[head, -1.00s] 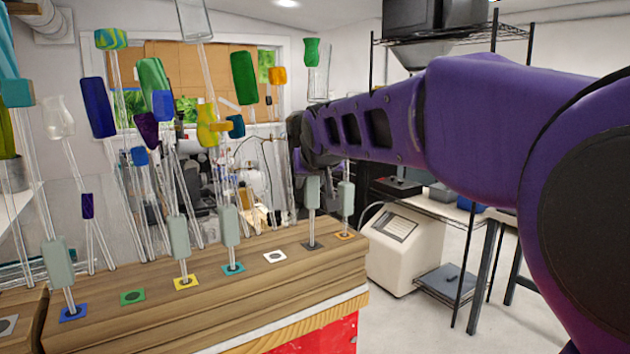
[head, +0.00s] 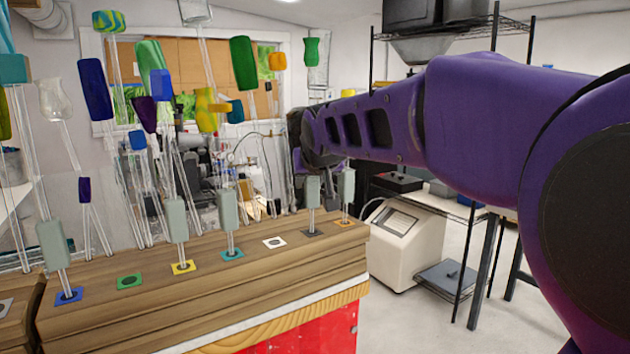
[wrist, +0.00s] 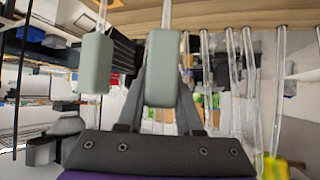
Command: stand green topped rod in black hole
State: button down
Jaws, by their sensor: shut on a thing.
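My gripper shows in the wrist view (wrist: 165,110), shut on the grey-green grip block (wrist: 164,65) of a glass rod. In the head view, my gripper is mostly hidden by my arm, above this block (head: 313,190). The rod is upright, with its foot at the black-marked hole (head: 315,233) in the wooden bench (head: 200,285). I cannot tell how deep the foot sits. A green, vase-shaped top (head: 311,50) shows above my arm, in line with this rod; the stretch between is hidden.
A neighbouring rod's block (head: 346,190) stands close on the right over the orange mark, also beside my gripper in the wrist view (wrist: 97,63). The white hole (head: 274,243) and green hole (head: 130,282) are empty. Several tall, tilted rods crowd the left.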

jog(key=shift+f+b, duration=0.35)
jog(key=shift+c, duration=2.4)
grip_release()
